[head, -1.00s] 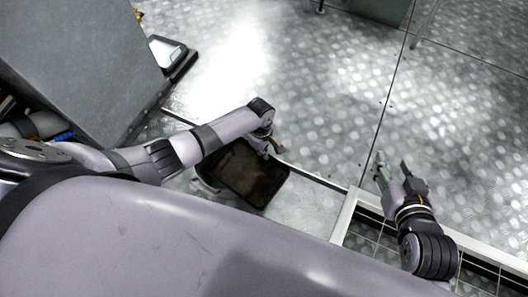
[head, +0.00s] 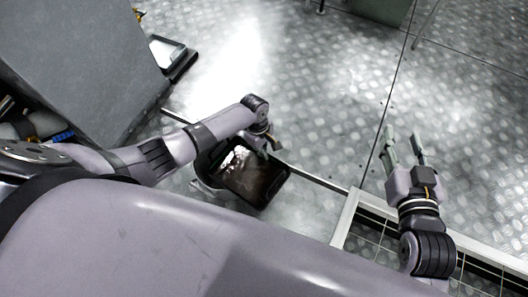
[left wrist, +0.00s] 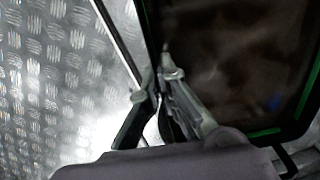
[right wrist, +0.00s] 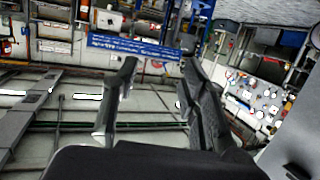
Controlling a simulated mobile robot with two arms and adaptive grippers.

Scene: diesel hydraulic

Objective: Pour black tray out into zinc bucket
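The black tray (head: 262,183) is in the middle of the head view, with a dark, glossy inside and a bright reflection in its upper left. It fills the upper right of the left wrist view (left wrist: 235,60). My left gripper (head: 268,147) is at the tray's upper edge and its fingers are closed on the rim. A rounded grey shape (head: 203,187) shows at the tray's left; it may be the zinc bucket, but the tray hides most of it. My right gripper (head: 402,136) is open and empty, to the right of the tray.
A grey cabinet (head: 75,60) stands at the upper left, with a dark-edged box (head: 168,55) beside it. A white-framed floor opening (head: 345,218) with a grid lies at the lower right. The metal-plate floor (head: 320,90) beyond the tray is clear.

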